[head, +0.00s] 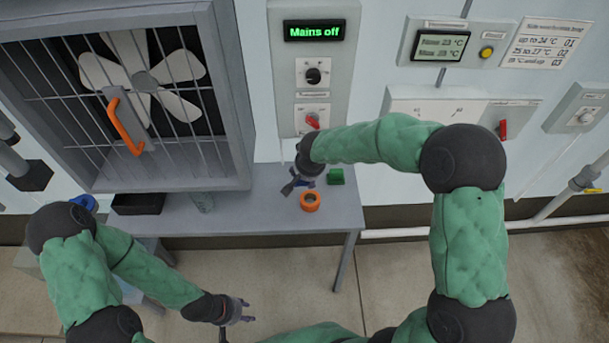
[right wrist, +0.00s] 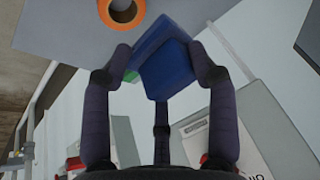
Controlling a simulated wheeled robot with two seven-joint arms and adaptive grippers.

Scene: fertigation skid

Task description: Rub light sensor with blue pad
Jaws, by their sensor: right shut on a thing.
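The blue pad (right wrist: 168,68) is a block held between the fingertips of my right gripper (right wrist: 165,72) in the right wrist view. In the head view my right gripper (head: 298,182) is above the grey bench, and only a little of the blue pad (head: 307,181) shows. The pad appears clear of the bench. I cannot tell for certain which item is the light sensor. My left gripper (head: 243,310) is low in the head view, in front of the bench, with its fingers apart and nothing between them.
A caged fan (head: 145,80) with an orange handle (head: 124,125) stands left. A "Mains off" panel (head: 313,75) is behind.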

